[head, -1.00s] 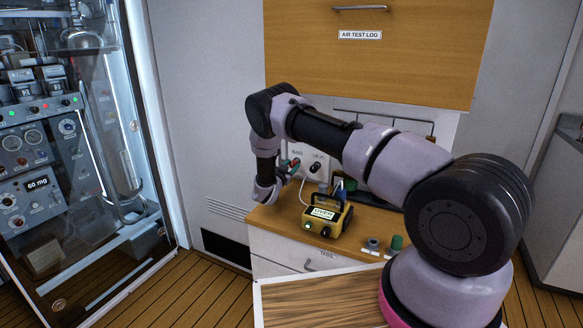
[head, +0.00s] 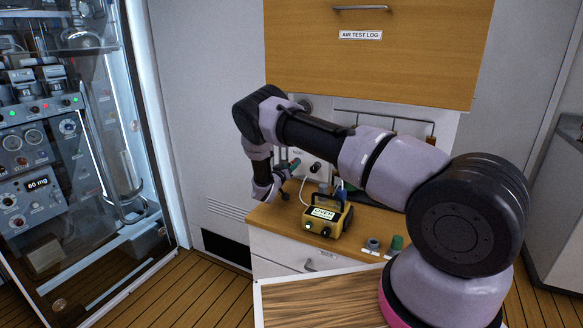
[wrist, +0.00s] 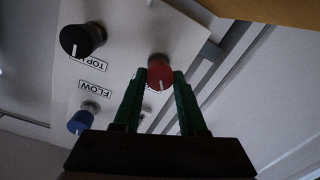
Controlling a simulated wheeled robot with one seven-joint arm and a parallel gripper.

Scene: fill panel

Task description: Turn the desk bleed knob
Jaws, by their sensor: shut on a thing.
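The red knob (wrist: 160,72) is on a pale panel in the wrist view, with a white pointer line on its face. My gripper (wrist: 160,76) has green fingers on both sides of this knob and is shut on it. The label beside the red knob is mostly hidden behind the fingers, so I cannot read it.
A black knob (wrist: 82,40) labelled TOP-UP and a blue knob (wrist: 80,121) labelled FLOW share the panel. A yellow instrument (head: 326,218) stands on the desk (head: 270,217) close to my wrist. A glass-fronted cabinet (head: 85,150) stands at left.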

